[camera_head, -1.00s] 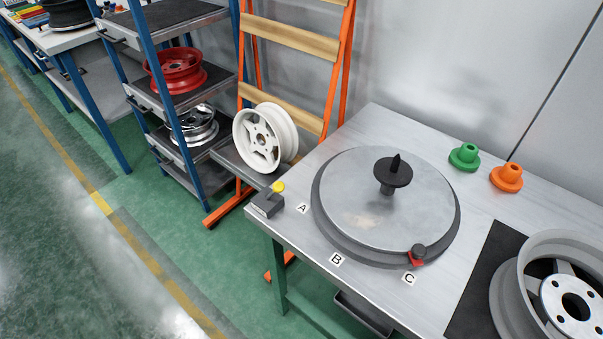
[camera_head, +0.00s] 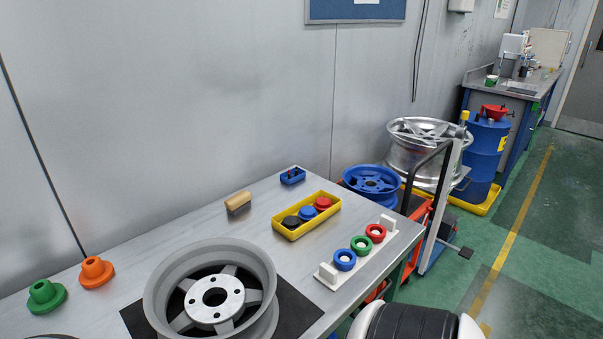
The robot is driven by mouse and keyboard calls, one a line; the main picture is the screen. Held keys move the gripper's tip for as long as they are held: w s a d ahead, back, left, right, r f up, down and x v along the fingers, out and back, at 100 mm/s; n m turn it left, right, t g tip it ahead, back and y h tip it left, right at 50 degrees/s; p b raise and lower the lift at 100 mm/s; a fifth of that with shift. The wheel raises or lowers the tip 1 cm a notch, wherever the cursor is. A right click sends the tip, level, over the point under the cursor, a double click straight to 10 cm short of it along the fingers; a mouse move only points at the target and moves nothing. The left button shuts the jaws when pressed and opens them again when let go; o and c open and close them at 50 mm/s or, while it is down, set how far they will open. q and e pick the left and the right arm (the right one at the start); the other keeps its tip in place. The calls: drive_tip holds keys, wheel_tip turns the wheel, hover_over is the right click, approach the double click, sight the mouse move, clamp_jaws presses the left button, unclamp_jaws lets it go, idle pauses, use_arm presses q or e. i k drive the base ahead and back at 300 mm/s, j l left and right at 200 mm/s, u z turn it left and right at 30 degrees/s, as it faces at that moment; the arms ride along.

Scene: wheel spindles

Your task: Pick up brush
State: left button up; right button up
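The brush appears to be the small tan wooden block (camera_head: 238,203) standing on the metal table (camera_head: 130,268), towards its back edge and beyond the grey wheel. Pale bristles seem to show under it, but it is too small to be sure. Nothing touches it. Neither of my grippers is in view.
A grey wheel (camera_head: 155,292) lies on a black mat (camera_head: 297,308) in front of the brush. A yellow tray (camera_head: 288,233) with several caps is to its right, a blue holder (camera_head: 293,176) behind. A white ring rack (camera_head: 330,273) is at the right edge.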

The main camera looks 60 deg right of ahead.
sight(234, 205)
drive_tip(key=z, duration=1.55)
